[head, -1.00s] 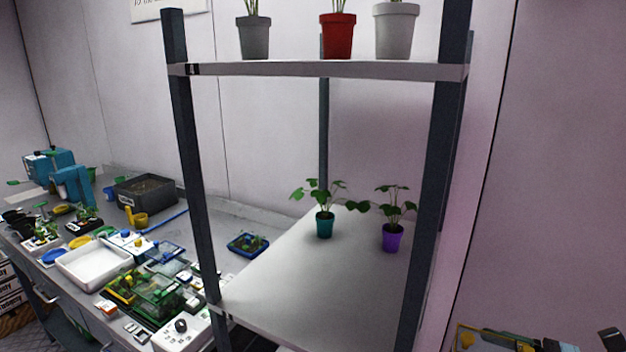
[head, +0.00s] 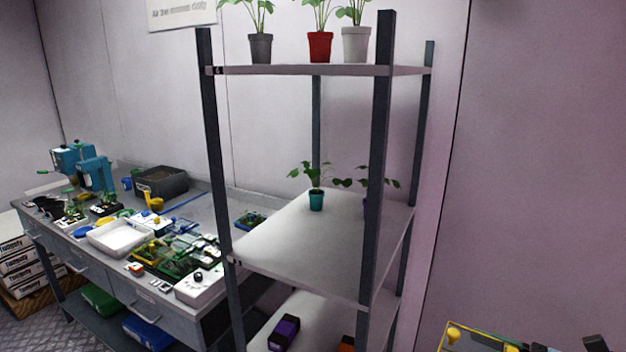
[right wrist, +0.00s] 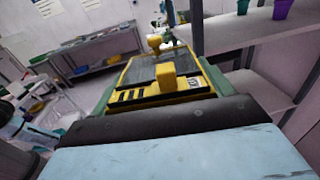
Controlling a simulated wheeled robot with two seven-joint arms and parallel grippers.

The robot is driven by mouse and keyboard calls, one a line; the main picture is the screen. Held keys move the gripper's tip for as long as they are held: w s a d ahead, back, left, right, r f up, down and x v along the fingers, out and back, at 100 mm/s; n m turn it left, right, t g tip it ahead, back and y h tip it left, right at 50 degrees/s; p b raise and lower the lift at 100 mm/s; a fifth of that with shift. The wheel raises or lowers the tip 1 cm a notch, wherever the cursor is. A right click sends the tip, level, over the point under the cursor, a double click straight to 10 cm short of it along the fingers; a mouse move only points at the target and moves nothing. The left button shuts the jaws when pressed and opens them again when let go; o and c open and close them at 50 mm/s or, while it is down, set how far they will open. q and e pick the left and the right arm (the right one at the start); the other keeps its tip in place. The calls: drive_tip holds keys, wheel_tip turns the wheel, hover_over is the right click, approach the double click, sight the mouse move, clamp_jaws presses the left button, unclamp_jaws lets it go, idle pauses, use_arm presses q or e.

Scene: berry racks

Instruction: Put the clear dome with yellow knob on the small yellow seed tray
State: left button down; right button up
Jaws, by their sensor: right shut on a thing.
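My right gripper (right wrist: 165,115) is shut on a yellow-rimmed thing with a see-through top and a yellow knob (right wrist: 167,78), which looks like the clear dome (right wrist: 137,72). Its yellow edge also shows at the bottom right of the head view (head: 453,332), away from the bench. Where the fingers touch it is hard to make out. A small yellow-edged tray with green in it, possibly the yellow seed tray (head: 147,250), is on the bench among other trays in the head view. My left gripper is not in view.
A shelf rack (head: 300,240) with potted plants stands right of the bench (head: 215,205), its dark posts upright. A white tray (head: 92,238), a dark soil box (head: 160,183) and a white box with a knob (head: 200,287) crowd the bench. Wall is at right.

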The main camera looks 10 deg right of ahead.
use_arm(q)
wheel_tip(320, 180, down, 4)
drive_tip(key=b, duration=0.4)
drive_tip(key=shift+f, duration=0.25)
use_arm(e)
drive_tip(key=w+a+f+m+t+h, duration=0.5)
drive_tip(key=a+m+h, duration=0.4)
drive_tip(key=h, duration=0.4)
drive_tip(key=shift+w+f+m+t+h, duration=0.3)
drive_tip(key=shift+f+m+t, duration=0.1)
drive_tip(key=shift+f+t, duration=0.25)
